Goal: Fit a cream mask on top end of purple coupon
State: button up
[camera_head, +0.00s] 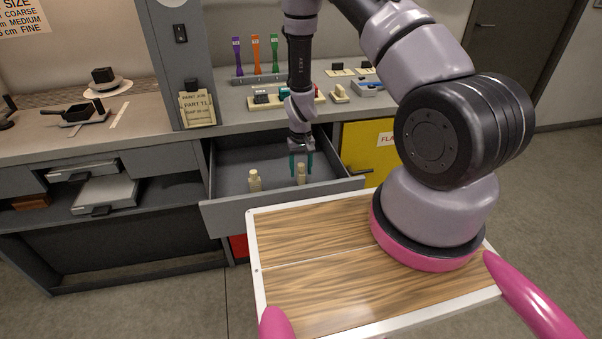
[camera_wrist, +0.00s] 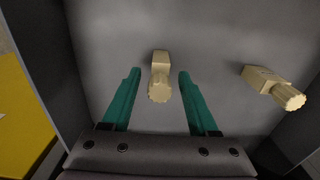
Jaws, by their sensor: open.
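The other mask (camera_wrist: 274,87) lies off to the right there. The purple coupon (camera_head: 237,56) stands upright on the counter behind the drawer, left of an orange coupon (camera_head: 256,54) and a green coupon (camera_head: 275,53).
The drawer (camera_head: 282,203) has walls around the masks, and its floor is otherwise clear. A grey post (camera_head: 184,65) rises left of the coupons. Trays with small parts (camera_head: 285,98) sit on the counter. A yellow cabinet front (camera_head: 367,153) is right of the drawer.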

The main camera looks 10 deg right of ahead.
notch_tip(320, 180, up, 10)
jog(key=shift+r, duration=0.1)
jog(key=shift+w+r, duration=0.1)
jog(key=shift+r, duration=0.45)
jog(key=s+d+r+m+t+y, duration=0.1)
jog(key=s+r+t, duration=0.1)
jog(key=r, duration=1.2)
jog(key=s+d+r+m+t+y, duration=0.1)
jog(key=s+r, duration=0.1)
jog(key=r, duration=1.2)
jog(key=s+d+r+m+t, duration=0.1)
jog(key=s+d+r+t, duration=0.1)
jog(key=s+r, duration=0.6)
jog(key=s+d+r+m+t, duration=0.1)
jog(key=s+r+t, duration=0.1)
jog(key=s+r, duration=0.6)
jog(key=s, duration=0.2)
jog(key=shift+s+d, duration=0.3)
jog(key=shift+d, duration=0.1)
